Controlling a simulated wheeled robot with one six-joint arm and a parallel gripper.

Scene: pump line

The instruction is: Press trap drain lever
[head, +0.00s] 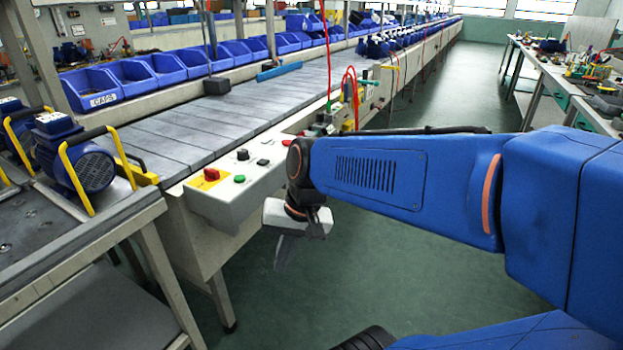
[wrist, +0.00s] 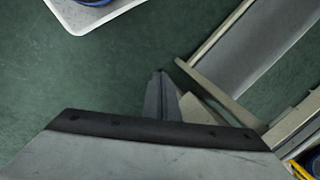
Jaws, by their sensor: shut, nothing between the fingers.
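I cannot pick out a trap drain lever in either view. A cluster of small fittings with red hoses and yellow parts (head: 352,93) sits on the near edge of the conveyor line, beyond my arm. Any lever there is too small to tell. My gripper (head: 281,262) hangs pointing down over the green floor, beside the conveyor's near side and short of that cluster. In the wrist view my gripper (wrist: 160,82) shows its narrow fingers together, with nothing between them and bare floor below.
A control panel (head: 228,188) with red, green and black knobs juts from the conveyor (head: 250,100), left of my gripper. A bench with blue motors (head: 85,160) stands at the left. A cluttered workbench (head: 560,75) is at the right. The green aisle (head: 440,85) between is clear.

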